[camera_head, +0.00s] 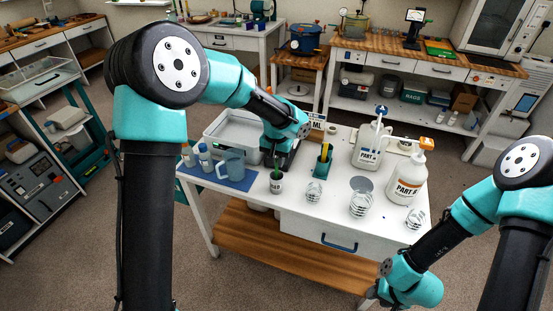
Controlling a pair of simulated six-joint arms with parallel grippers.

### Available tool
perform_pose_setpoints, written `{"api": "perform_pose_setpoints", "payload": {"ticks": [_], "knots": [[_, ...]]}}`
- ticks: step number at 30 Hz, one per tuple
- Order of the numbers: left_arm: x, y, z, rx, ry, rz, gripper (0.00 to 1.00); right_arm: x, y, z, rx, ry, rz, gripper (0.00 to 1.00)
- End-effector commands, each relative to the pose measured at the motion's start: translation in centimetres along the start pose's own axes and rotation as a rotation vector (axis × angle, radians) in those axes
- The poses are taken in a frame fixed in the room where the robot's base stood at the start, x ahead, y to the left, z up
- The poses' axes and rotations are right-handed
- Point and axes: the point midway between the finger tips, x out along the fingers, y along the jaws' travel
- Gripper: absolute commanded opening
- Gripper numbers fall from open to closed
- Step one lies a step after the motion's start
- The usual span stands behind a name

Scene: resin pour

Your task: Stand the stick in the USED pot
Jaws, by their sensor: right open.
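A small white pot (276,187) with a dark label stands on the white table at the right edge of the blue mat. Its lettering is too small to read surely. A thin green stick (277,168) shows upright at its mouth; whether it rests in the pot is unclear. My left gripper (277,160) is dark, points down just above and behind this pot, and its fingers are too small to read. A green holder (322,168) with yellowish sticks stands to the right. My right gripper (371,294) is open, low before the table's front edge, away from these things.
A grey tray (220,127) lies behind. Clear cups (360,204), the PART A jug (371,146) and PART B bottle (408,178) crowd the right.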

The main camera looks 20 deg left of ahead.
Motion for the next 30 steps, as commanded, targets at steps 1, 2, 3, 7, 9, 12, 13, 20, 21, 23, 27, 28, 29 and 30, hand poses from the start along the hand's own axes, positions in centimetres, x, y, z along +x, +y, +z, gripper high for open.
{"api": "perform_pose_setpoints", "payload": {"ticks": [1, 2, 3, 7, 9, 12, 13, 20, 21, 23, 27, 28, 29, 30], "knots": [[0.0, 0.0, 0.0, 0.000, 0.000, 0.000, 0.29, 0.0, 0.0, 0.0, 0.000, 0.000, 0.000, 0.43], [0.0, 0.0, 0.0, 0.000, 0.000, 0.000, 0.32, 0.0, 0.0, 0.0, 0.000, 0.000, 0.000, 0.43], [0.0, 0.0, 0.0, 0.000, 0.000, 0.000, 0.36, 0.0, 0.0, 0.0, 0.000, 0.000, 0.000, 0.43], [0.0, 0.0, 0.0, 0.000, 0.000, 0.000, 0.36, 0.0, 0.0, 0.0, 0.000, 0.000, 0.000, 0.43], [0.0, 0.0, 0.0, 0.000, 0.000, 0.000, 0.36, 0.0, 0.0, 0.0, 0.000, 0.000, 0.000, 0.43], [-0.2, 0.0, 0.0, 0.000, 0.000, 0.000, 0.36, 0.0, 0.0, 0.0, 0.000, 0.000, 0.000, 0.43], [-0.3, 0.0, 0.0, 0.000, 0.000, 0.000, 0.36, 0.0, 0.0, 0.0, 0.000, 0.000, 0.000, 0.43], [-2.7, 0.0, -0.1, 0.000, 0.005, 0.000, 0.36, 0.0, 0.0, 0.0, 0.000, 0.000, 0.000, 0.43], [-3.4, 0.1, -0.1, 0.000, 0.005, 0.001, 0.36, 0.0, 0.0, 0.0, 0.000, 0.000, 0.000, 0.43], [-4.4, 0.1, -0.1, 0.000, 0.004, 0.000, 0.36, 0.0, 0.0, 0.0, 0.000, 0.000, 0.000, 0.43], [-7.1, 0.0, -0.1, 0.000, 0.004, 0.001, 0.36, 0.0, 0.0, 0.0, 0.000, 0.000, 0.000, 0.43], [-7.7, 0.1, -0.1, 0.000, 0.004, 0.001, 0.36, 0.0, 0.0, 0.0, 0.000, 0.000, 0.000, 0.43], [-8.3, 0.0, -0.1, 0.000, 0.005, 0.001, 0.36, 0.0, 0.0, 0.0, 0.000, 0.000, 0.000, 0.43], [-9.1, 0.0, -0.1, 0.000, 0.005, 0.001, 0.36, 0.0, 0.0, 0.0, 0.000, 0.000, 0.000, 0.43]]}}
